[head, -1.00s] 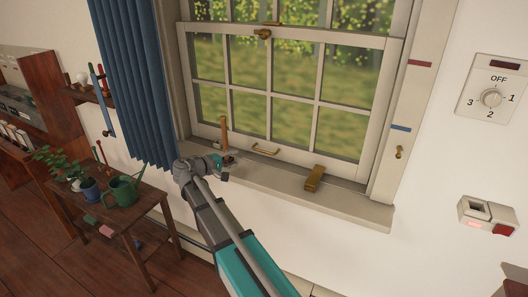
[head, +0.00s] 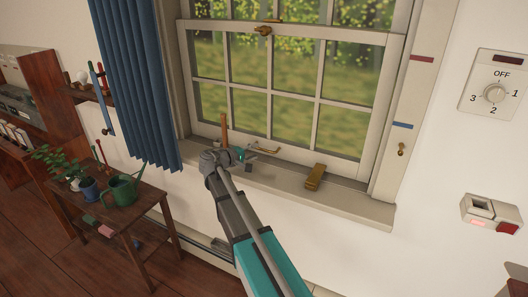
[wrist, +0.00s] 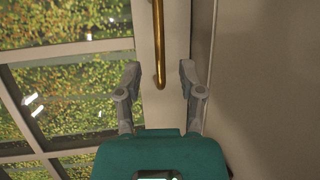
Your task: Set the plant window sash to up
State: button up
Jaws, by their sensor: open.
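The window sash (head: 285,90) is a white frame with several panes. Its bottom rail sits down close to the sill in the head view. A brass catch (head: 263,31) is on the sash's top rail.
A brass wedge-shaped block (head: 315,177) stands on the sill (head: 350,203), right of the handle. The right frame carries red (head: 421,59) and blue (head: 401,126) marks. A plant table (head: 145,208) is lower left.

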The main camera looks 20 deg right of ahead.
aim_at(262, 149)
jog(key=shift+b+x, duration=0.3)
jog(key=shift+x, duration=2)
